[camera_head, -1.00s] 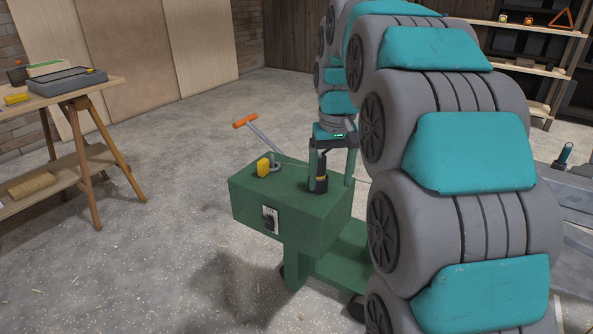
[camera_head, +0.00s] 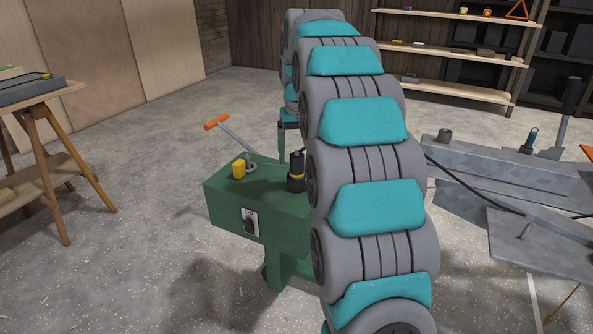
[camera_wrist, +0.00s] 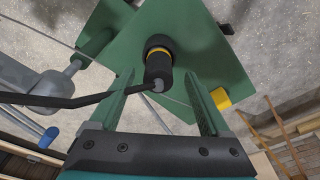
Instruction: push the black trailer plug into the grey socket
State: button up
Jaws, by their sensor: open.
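The black trailer plug (camera_head: 296,172) has a yellow ring and stands upright on top of the green box (camera_head: 230,197). In the wrist view the plug (camera_wrist: 158,68) shows between and beyond the fingertips, with a black cable running off to the left. My gripper (camera_wrist: 167,80) is open, its two green fingers spread and empty. In the head view the gripper is mostly hidden behind my arm, with one finger showing behind the plug. A short grey cylinder (camera_head: 444,135) stands on the grey metal trailer frame at right; I cannot tell whether it is the socket.
A yellow piece (camera_head: 239,170) and an orange-handled lever (camera_head: 216,122) are on the green box. A dark knob on a plate (camera_head: 249,222) is on its front. A wooden workbench (camera_head: 40,110) stands left, shelves (camera_head: 450,88) at the back.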

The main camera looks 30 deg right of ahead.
aim_at(297, 171)
jog(key=f, duration=0.3)
jog(key=shift+w+d+f, duration=0.15)
jog(key=shift+w+f, duration=0.2)
jog(key=shift+f, duration=0.05)
grip_shut()
dwell(0.3)
